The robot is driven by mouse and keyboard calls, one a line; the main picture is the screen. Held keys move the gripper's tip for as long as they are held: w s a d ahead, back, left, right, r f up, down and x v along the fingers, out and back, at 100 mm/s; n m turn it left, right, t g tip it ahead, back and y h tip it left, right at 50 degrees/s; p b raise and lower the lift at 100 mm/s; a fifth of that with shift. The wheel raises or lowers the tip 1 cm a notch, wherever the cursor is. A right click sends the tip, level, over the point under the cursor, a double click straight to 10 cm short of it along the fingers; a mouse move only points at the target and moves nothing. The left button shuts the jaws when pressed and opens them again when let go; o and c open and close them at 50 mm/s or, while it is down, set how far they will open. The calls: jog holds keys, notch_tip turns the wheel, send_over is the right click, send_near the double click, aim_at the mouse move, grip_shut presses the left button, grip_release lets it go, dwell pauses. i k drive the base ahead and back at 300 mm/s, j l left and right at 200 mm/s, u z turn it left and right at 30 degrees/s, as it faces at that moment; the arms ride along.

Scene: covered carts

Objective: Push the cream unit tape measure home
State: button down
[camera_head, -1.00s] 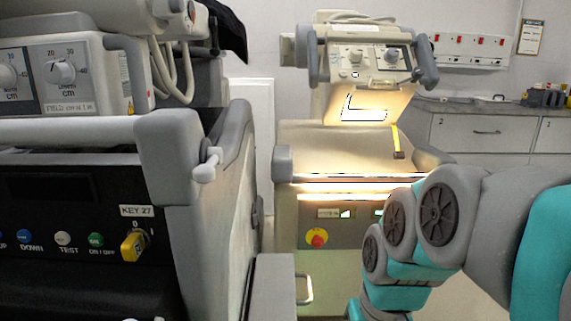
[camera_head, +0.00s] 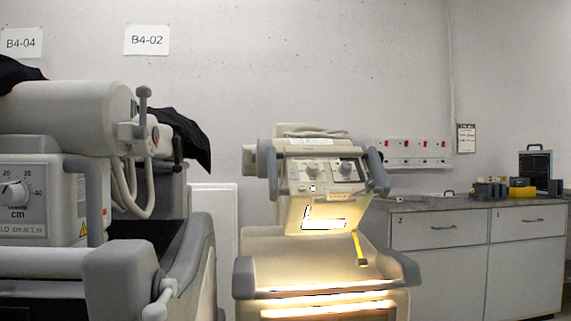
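The cream unit (camera_head: 320,185) stands in the middle of the view, with grey handles, dials and a lit lower face. A yellow tape strip (camera_head: 360,247) hangs from its lower right edge, with a dark end piece (camera_head: 363,262) at the bottom. The strip hangs in front of the lit cream cart body (camera_head: 300,262). Whether the end piece touches the cart cannot be told. My gripper is not in view.
A larger grey and cream cart (camera_head: 120,275) with a black cover (camera_head: 185,140) fills the left. A grey drawer cabinet (camera_head: 440,260) stands at the right, with yellow and dark items (camera_head: 522,187) on top. A red-switched socket strip (camera_head: 412,150) is on the wall.

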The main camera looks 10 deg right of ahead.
aim_at(362, 262)
jog(key=l+u, duration=0.1)
jog(key=l, duration=0.3)
jog(key=k+l, duration=0.1)
jog(key=l, duration=0.35)
jog(key=l+u, duration=0.15)
jog(key=l, duration=0.25)
jog(key=k+l+u, duration=0.1)
jog(key=l, duration=0.3)
jog(key=k+l, duration=0.15)
jog(key=l, duration=0.25)
jog(key=k+l+u, duration=0.15)
jog(key=l, duration=0.25)
jog(key=i, duration=0.05)
